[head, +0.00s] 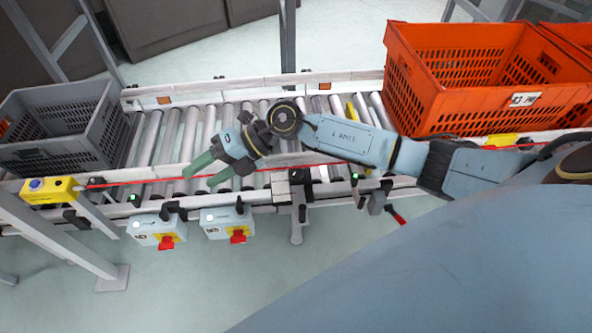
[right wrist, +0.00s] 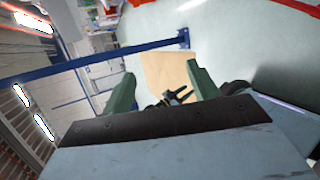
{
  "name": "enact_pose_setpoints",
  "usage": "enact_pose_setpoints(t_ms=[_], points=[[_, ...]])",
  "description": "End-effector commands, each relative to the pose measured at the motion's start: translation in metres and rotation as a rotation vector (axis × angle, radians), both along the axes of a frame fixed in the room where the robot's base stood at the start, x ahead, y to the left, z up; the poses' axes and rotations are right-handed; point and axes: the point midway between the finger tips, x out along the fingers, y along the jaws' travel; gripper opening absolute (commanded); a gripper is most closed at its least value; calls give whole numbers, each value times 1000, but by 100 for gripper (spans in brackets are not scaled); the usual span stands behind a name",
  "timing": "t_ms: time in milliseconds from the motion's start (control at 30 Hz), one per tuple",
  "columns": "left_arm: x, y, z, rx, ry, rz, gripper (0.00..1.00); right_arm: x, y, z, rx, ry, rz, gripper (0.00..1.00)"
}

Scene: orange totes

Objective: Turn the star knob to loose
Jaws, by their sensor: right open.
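My right gripper (head: 199,177) is over the roller conveyor (head: 160,140) in the head view, its two green fingers apart with nothing between them. It points left and down, near the conveyor's front rail. In the right wrist view the open fingers (right wrist: 160,84) frame a small dark pronged part (right wrist: 177,97), which could be the star knob; I cannot tell for sure. In the head view small black fittings (head: 172,211) sit along the front rail, too small to tell which is a star knob. My left gripper is not in view.
A grey crate (head: 40,147) stands on the conveyor's left end and an orange tote (head: 411,100) on its right. A red cord runs along the front rail from a yellow switch box (head: 62,190). Two grey boxes with red knobs (head: 166,242) hang below the rail.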

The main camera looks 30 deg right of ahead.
Motion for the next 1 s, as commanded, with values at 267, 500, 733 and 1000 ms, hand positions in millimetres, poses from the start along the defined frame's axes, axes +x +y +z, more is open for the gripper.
enact_pose_setpoints(t_ms=[267,500,733,1000], points=[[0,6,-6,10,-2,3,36,15,-152,-42,-824,55,185,59],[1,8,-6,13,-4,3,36,20,-221,-33,-1105,130,160,59],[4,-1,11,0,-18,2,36,19,-224,-60,-1119,138,158,59],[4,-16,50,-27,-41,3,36,20,-223,-110,-1117,136,160,59]])
